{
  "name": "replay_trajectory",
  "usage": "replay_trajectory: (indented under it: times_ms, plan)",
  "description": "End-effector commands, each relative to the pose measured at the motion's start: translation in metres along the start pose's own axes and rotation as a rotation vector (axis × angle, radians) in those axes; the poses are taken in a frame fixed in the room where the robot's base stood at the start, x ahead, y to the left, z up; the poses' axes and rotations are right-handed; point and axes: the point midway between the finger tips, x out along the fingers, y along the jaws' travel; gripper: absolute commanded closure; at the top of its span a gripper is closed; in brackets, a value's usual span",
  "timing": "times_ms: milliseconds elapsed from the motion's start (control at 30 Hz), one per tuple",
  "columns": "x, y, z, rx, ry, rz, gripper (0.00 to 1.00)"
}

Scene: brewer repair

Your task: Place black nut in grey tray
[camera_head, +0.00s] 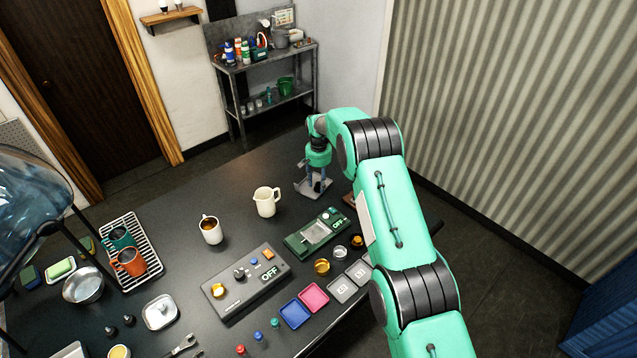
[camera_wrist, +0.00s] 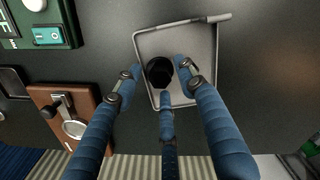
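The grey tray (camera_wrist: 198,40) lies on the dark table under my gripper, and the head view shows it (camera_head: 306,193) near the far right part of the table. The black nut (camera_wrist: 159,74) appears within the tray's outline, near its left side in the wrist view. The nut cannot be made out in the head view. My gripper (camera_wrist: 160,68) points down over the tray, with its blue fingers spread around the nut and gaps visible at the sides. It also shows in the head view (camera_head: 318,178), low over the tray.
A green device (camera_head: 318,233) and a white pitcher (camera_head: 266,202) stand near the tray. A grey control box (camera_head: 245,283), a mug (camera_head: 211,231) and colored squares lie nearer.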

Motion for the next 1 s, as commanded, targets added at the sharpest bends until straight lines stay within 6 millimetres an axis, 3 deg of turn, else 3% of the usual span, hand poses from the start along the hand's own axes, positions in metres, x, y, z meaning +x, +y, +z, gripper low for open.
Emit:
replay_trajectory:
  times_ms: [267, 467, 1000]
  plan:
    - [-0.005, 0.000, 0.000, 0.000, 0.001, 0.000, 0.60]
    - [-0.020, 0.000, 0.000, 0.000, 0.001, 0.000, 0.60]
    - [-0.102, 0.000, -0.001, 0.000, 0.002, -0.001, 0.60]
